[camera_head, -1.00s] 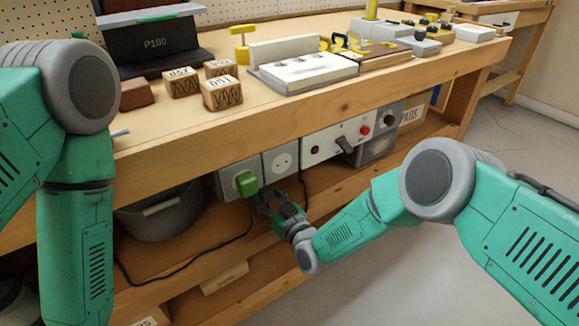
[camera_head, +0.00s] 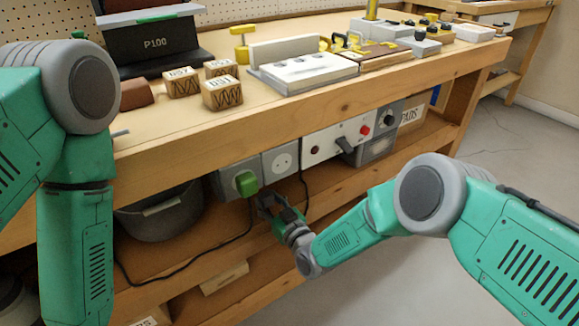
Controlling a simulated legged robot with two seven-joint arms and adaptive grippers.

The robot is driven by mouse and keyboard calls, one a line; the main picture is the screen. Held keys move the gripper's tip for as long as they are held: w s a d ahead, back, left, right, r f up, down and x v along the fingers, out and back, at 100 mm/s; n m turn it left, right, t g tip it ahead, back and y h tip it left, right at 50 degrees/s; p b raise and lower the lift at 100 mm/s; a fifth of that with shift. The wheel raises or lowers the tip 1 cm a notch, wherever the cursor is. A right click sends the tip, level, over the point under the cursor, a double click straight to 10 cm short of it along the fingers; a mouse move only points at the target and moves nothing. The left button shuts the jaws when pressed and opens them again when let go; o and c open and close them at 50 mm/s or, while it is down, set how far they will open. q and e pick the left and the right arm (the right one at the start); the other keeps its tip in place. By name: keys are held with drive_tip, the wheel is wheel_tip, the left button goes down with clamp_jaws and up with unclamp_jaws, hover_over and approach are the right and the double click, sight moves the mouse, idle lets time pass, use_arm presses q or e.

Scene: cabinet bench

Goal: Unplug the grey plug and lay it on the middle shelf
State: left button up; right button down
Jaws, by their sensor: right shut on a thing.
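My right gripper (camera_head: 268,204) is just below and in front of the socket boxes under the bench top. It is shut on a small dark grey thing, which I take to be the grey plug; the fingers hide most of it. The round socket (camera_head: 284,160) above it is empty. A green plug (camera_head: 246,183) sits in the socket box to its left. The middle shelf (camera_head: 190,250) is the wooden board under the bench, behind and below my right gripper. My left arm comes down at the left; its gripper is out of view.
A dark cable (camera_head: 205,262) runs over the shelf, and another hangs near my right gripper. A grey tub (camera_head: 160,212) stands at the shelf's left. A switch panel (camera_head: 350,138) is right of the sockets. The bench's front rail (camera_head: 300,120) overhangs the shelf.

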drive_tip(key=shift+s+f, duration=0.1)
drive_tip(key=shift+f, duration=0.75)
drive_tip(key=shift+s+d+f, duration=0.1)
drive_tip(key=shift+d+f, duration=0.05)
drive_tip(key=shift+f, duration=0.45)
drive_tip(key=c, duration=1)
unclamp_jaws()
drive_tip(key=shift+c, duration=0.2)
drive_tip(key=shift+r, duration=0.2)
drive_tip(key=o, duration=0.4)
drive_tip(key=shift+r, duration=0.15)
